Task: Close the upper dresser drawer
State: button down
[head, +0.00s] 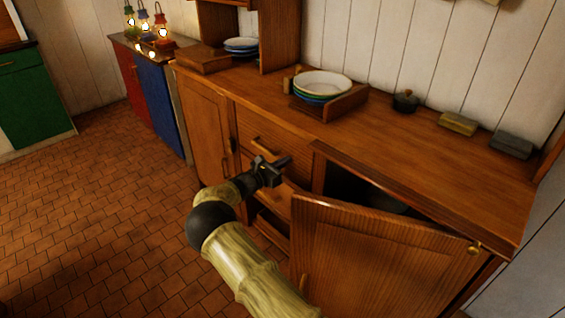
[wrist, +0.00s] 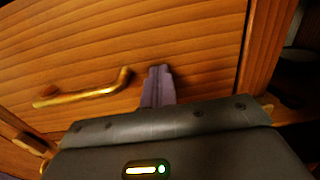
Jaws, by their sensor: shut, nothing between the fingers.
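The upper dresser drawer (head: 280,138) is in the middle of the wooden dresser. Its front looks flush or nearly flush with the frame; I cannot tell whether a small gap is left. In the wrist view the drawer front (wrist: 190,40) fills most of the picture, with its brass handle (wrist: 85,95) at left. My gripper (head: 286,161) is shut and empty, in front of the drawer's lower right part. In the wrist view its fingertips (wrist: 158,72) lie right of the handle, against or very close to the wood.
A cabinet door (head: 385,262) stands open right of the drawers, showing a dark interior. A lower drawer (head: 272,232) shows below my gripper. A plate rack (head: 335,105), a small black pot (head: 405,101) and two blocks stand on top. The tiled floor (head: 95,220) at left is clear.

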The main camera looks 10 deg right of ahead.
jog(key=p+v, duration=0.1)
jog(key=v, duration=1.3)
jog(key=shift+p, duration=0.35)
